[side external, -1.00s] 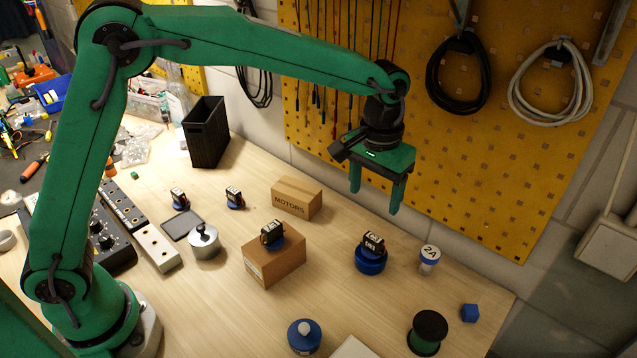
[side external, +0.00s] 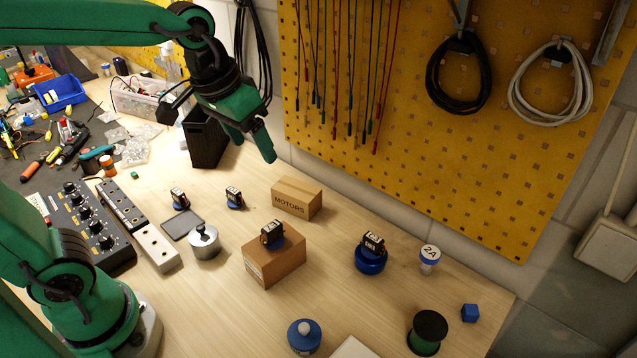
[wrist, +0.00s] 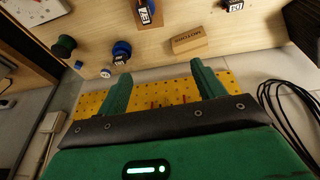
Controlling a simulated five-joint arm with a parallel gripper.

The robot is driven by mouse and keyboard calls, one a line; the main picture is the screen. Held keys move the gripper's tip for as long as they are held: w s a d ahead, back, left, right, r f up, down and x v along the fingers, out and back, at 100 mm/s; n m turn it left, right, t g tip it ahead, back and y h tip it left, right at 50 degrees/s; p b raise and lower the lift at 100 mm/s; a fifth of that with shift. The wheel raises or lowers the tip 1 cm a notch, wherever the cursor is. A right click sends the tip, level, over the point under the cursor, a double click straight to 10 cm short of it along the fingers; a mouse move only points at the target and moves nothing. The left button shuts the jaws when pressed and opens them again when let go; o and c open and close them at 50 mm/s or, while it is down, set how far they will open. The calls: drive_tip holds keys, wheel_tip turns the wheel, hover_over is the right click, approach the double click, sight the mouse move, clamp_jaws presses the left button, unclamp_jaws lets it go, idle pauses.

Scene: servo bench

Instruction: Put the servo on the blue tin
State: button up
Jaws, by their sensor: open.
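A dark servo with a white label (side external: 373,243) sits on top of the round blue tin (side external: 371,264), on the right half of the bench. The blue tin also shows in the wrist view (wrist: 121,49). A similar servo (side external: 272,234) sits on a brown cardboard box (side external: 274,264). Two more small servos, one at left (side external: 179,197) and one beside it (side external: 234,196), stand on the bench. My gripper (side external: 256,148) is open and empty, raised in front of the wall at upper left, well apart from the tin. Its two green fingers show spread in the wrist view (wrist: 162,80).
A MOTORS box (side external: 297,198) stands near the wall, a black bin (side external: 205,138) behind it to the left. A metal weight (side external: 204,243), a 2A jar (side external: 429,260), a blue cube (side external: 469,313), a green spool (side external: 427,333) and a blue knobbed container (side external: 304,337) stand around.

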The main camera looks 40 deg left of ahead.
drive_tip(key=s+a+f+t, duration=0.2)
drive_tip(key=s+a, duration=0.3)
drive_tip(key=s, duration=0.4)
drive_tip(key=shift+s+f+y, duration=0.15)
drive_tip(key=shift+s+y, duration=0.15)
drive_tip(key=shift+s, duration=0.1)
